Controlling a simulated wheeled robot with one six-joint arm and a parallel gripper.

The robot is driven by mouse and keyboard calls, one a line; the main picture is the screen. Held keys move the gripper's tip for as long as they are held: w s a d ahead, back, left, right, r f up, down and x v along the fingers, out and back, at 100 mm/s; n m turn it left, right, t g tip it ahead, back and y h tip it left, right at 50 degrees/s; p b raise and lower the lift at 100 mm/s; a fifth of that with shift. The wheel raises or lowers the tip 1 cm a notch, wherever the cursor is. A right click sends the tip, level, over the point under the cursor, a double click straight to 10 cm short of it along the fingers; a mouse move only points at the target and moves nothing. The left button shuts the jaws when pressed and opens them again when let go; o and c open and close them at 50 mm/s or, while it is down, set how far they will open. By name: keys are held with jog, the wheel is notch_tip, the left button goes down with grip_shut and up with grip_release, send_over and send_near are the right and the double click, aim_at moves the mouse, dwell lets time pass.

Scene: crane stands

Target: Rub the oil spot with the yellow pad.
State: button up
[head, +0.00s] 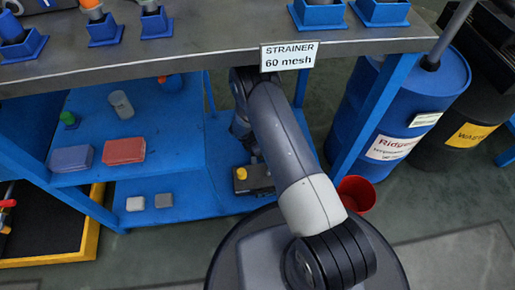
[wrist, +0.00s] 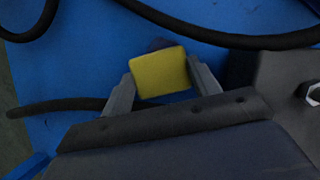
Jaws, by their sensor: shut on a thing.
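The yellow pad (wrist: 161,73) is held between the two grey fingers of my gripper (wrist: 160,76) in the wrist view. A small dark patch (wrist: 158,44) shows on the blue surface just past the pad's far edge. It looks like the oil spot, and the pad hides part of it. I cannot tell whether the pad touches the surface. In the head view my arm reaches down under the bench top toward the blue lower shelf, and my gripper is not clearly seen there.
Black hoses (wrist: 220,38) cross the blue surface around the pad. A dark housing (wrist: 288,85) with a nut stands close at the right. In the head view, a dark unit with a yellow top (head: 258,180) sits on the lower shelf, near a red bucket (head: 356,194).

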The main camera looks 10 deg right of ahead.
jog(key=shift+s+d, duration=0.2)
jog(key=shift+d, duration=1.7)
jog(key=shift+a, duration=0.15)
jog(key=shift+w+a+r, duration=0.1)
jog(key=shift+w+a, duration=0.05)
jog(key=shift+a, duration=3.8)
jog(key=shift+d+f, duration=0.15)
jog(key=shift+d, duration=1.9)
jog(key=shift+d+f, duration=0.1)
jog(key=shift+d, duration=1.9)
jog(key=shift+r, duration=0.1)
jog(key=shift+r+p, duration=1.95)
jog(key=shift+r, duration=1)
